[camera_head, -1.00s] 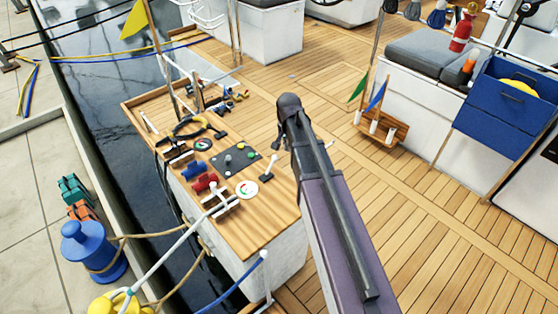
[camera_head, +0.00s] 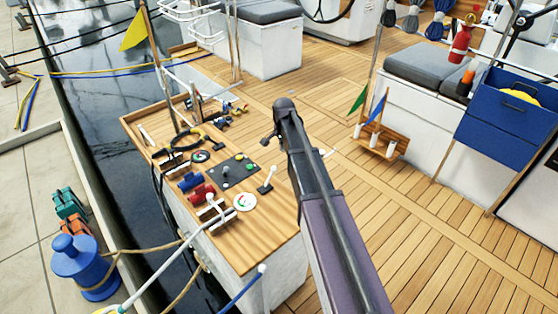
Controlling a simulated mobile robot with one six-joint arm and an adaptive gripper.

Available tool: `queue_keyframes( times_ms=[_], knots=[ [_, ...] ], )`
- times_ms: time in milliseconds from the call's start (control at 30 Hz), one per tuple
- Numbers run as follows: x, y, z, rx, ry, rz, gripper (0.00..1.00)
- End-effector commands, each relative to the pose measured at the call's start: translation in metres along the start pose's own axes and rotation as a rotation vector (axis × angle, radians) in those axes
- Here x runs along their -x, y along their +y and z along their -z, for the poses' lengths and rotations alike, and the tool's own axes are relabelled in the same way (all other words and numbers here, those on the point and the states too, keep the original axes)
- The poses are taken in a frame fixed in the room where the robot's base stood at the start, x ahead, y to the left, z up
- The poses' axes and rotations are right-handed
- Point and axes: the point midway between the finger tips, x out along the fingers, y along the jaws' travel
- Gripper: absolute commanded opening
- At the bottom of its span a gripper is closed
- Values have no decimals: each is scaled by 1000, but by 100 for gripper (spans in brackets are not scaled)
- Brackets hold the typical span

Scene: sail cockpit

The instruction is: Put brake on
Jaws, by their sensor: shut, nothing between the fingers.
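A wooden-topped console (camera_head: 220,245) stands left of centre on the deck. It carries a dark panel with coloured knobs (camera_head: 233,171), a red cylinder fitting (camera_head: 202,194), a blue one (camera_head: 190,181), and round dials, one of them white-rimmed (camera_head: 245,202). A small lever with a pale knob (camera_head: 268,181) stands at the console's right edge. White-tipped handles (camera_head: 146,135) show at its far left. I cannot tell which control is the brake.
A small wooden rack with green and blue flags (camera_head: 382,143) sits right of my arm. A grey-cushioned bench (camera_head: 430,70) and a blue box (camera_head: 505,112) stand at the right. Water and a quay with a blue bollard (camera_head: 85,265) lie left. Open planking lies at centre.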

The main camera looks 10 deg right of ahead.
Motion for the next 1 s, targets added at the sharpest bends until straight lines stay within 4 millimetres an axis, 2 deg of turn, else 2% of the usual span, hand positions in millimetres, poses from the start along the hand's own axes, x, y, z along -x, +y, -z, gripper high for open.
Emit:
queue_keyframes(
  times_ms=[367,1000],
  knots=[
    [-17,1,1,0,0,0,0],
    [-65,0,0,1,0,0,0]
  ],
)
